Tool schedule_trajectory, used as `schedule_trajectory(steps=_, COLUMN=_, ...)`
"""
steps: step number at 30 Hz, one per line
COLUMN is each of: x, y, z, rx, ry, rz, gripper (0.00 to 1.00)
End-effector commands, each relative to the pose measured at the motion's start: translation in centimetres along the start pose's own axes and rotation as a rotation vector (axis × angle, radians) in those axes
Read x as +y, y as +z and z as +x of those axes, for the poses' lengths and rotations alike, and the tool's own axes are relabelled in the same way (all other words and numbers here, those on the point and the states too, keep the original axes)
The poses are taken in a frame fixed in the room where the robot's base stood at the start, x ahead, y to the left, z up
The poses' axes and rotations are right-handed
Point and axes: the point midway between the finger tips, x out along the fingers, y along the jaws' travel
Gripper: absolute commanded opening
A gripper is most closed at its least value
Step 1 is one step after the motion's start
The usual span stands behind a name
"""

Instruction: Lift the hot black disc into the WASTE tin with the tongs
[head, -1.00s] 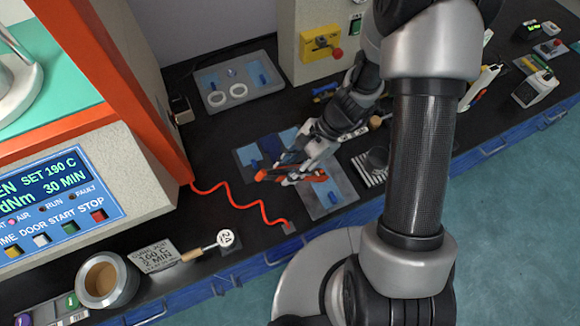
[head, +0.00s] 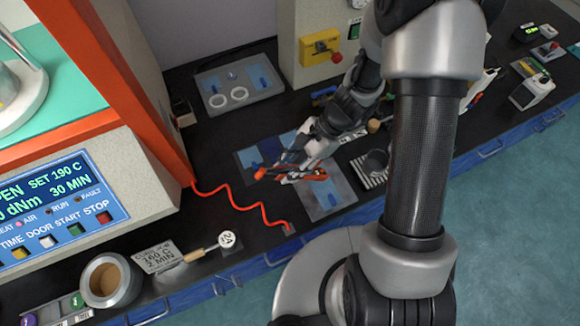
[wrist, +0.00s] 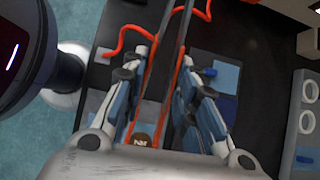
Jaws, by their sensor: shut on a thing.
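My gripper (head: 305,158) is shut on the tongs and holds them over the bench. The tongs' orange parts (head: 300,177) show beside the fingers in the head view. In the wrist view my gripper's fingers (wrist: 162,75) stand on either side of the tongs, whose long grey metal arms (wrist: 188,22) reach up the picture. I cannot make out a black disc in either view. An open round metal tin (head: 130,283) with a tan inside stands at the lower left; no WASTE label is readable on it.
A red coiled cable (head: 240,205) lies across the bench. A grey tray (head: 265,96) with white rings is at the back. The orange-framed machine (head: 170,150) bounds the left. Blue and grey plates lie below the gripper.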

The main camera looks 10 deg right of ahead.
Motion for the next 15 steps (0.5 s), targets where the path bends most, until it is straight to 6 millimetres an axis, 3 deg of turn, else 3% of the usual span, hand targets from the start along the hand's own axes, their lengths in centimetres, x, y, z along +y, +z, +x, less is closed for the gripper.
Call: schedule_trajectory(steps=15, x=-0.1, y=4.1, z=-5.4, rx=0.001, ry=0.0, rz=-0.002, gripper=0.0)
